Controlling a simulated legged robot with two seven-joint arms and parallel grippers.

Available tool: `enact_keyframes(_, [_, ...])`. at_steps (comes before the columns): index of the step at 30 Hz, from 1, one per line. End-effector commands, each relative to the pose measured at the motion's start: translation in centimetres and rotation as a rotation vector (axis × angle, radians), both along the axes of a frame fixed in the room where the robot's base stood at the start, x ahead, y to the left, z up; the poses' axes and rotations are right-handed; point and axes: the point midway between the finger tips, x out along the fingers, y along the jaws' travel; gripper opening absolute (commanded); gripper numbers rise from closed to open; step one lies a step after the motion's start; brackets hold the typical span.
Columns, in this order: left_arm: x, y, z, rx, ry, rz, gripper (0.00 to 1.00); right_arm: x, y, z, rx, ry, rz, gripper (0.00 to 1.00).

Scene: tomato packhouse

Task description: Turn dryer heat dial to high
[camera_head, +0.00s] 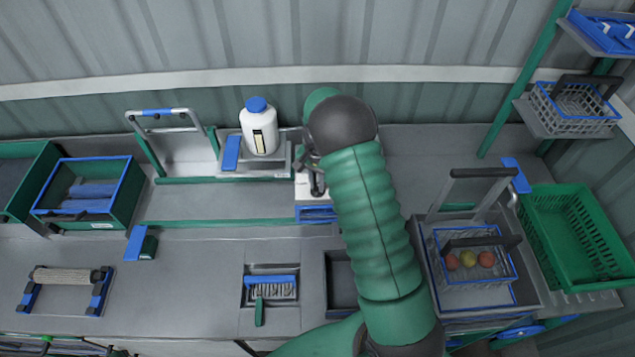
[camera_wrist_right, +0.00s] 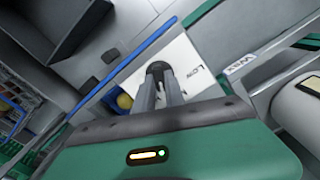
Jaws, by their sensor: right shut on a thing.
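The dryer's white dial panel (camera_head: 301,189) is in the middle of the bench in the head view, partly covered by my right arm. In the wrist view the white panel (camera_wrist_right: 205,50) carries the printed word "Low" beside the dark dial (camera_wrist_right: 157,69). My right gripper (camera_wrist_right: 169,88) is shut on this dial, with its grey fingers against the panel. The fingers hide most of the dial, so its pointer and any "high" mark cannot be read. In the head view the right gripper (camera_head: 317,181) is small and partly behind my arm. My left gripper is not in view.
A white bottle with a blue cap (camera_head: 260,132) stands left of the panel. A wire basket with tomatoes (camera_head: 447,279) and a green crate (camera_head: 540,232) are at right. A brush (camera_head: 260,308) lies in a bench recess. The front left bench is mostly clear.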

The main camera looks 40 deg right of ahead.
Motion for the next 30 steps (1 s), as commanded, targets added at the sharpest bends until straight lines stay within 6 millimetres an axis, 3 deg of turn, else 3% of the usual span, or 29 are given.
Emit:
enact_keyframes(15, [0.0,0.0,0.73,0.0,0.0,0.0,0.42,-0.14,0.27,-0.23,0.004,0.008,-0.439,0.0])
enact_keyframes(30, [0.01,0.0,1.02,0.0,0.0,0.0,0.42,-0.05,0.34,-0.27,0.005,0.006,-0.608,0.0])
